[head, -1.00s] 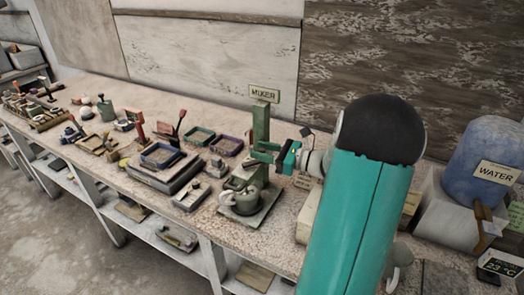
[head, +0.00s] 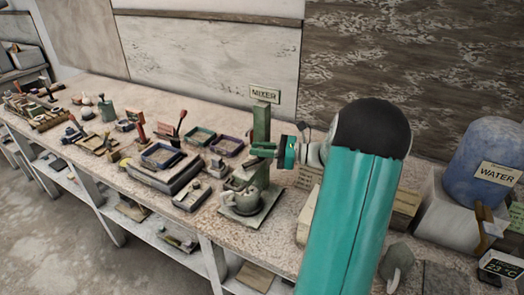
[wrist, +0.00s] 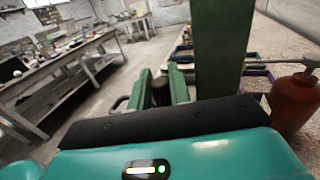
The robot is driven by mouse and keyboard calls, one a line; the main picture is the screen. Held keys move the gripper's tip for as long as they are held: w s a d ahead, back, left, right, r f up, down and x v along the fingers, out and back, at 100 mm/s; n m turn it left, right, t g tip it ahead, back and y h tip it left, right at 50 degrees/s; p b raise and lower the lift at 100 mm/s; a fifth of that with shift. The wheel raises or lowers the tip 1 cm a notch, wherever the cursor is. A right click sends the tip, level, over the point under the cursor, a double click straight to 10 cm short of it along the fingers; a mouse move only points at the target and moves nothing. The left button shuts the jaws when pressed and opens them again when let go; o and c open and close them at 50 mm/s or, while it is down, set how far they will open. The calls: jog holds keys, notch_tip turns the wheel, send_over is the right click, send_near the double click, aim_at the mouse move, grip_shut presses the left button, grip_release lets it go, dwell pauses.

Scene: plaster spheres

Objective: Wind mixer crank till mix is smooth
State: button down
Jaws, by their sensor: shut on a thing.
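The green mixer stands on the bench under a MIXER sign, with its upright post (head: 261,125) and a grey bowl (head: 245,200) on its base plate. The post also shows close up in the wrist view (wrist: 222,45). My gripper (head: 262,151) is beside the post, above the bowl. In the wrist view its two green fingers (wrist: 160,90) are shut on the dark crank knob (wrist: 160,94). The rest of the crank is mostly hidden by the fingers and post. The mix inside the bowl cannot be made out.
Trays (head: 160,156), small tools and blocks crowd the bench to the left of the mixer. A blue WATER container (head: 484,165) stands on a pale block at the right. A reddish-brown bottle (wrist: 296,103) is close at the right in the wrist view.

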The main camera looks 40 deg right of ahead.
jog(key=shift+w+n+g+y, duration=0.2)
jog(key=shift+n+g+y, duration=0.3)
jog(key=shift+y, duration=0.1)
jog(key=c, duration=1.3)
grip_release()
jog(key=shift+c, duration=0.2)
